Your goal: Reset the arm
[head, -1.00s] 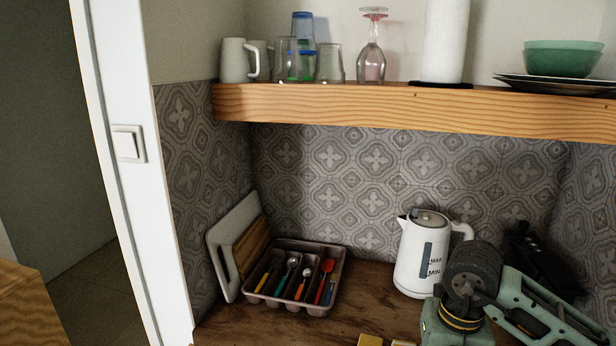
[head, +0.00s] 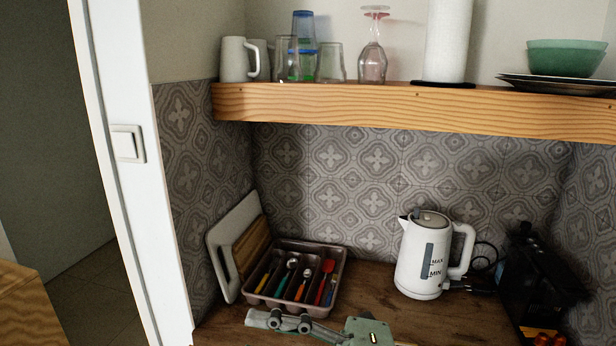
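What looks like my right gripper (head: 280,321) shows at the bottom edge of the head view. Its grey-green body is at the right and its grey end parts point left, in front of the cutlery tray. It lies low in the picture, with much of it cut off by the lower edge. Whether its fingers are open or shut does not show, and I see nothing held in it. My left gripper is out of view.
A cutlery tray (head: 322,309) stands on the wooden counter (head: 385,285), beside leaning boards (head: 235,240). A white kettle (head: 420,262) and a black appliance (head: 540,285) stand at right. Above runs a wooden shelf (head: 420,108) with mugs, glasses, paper roll and bowls.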

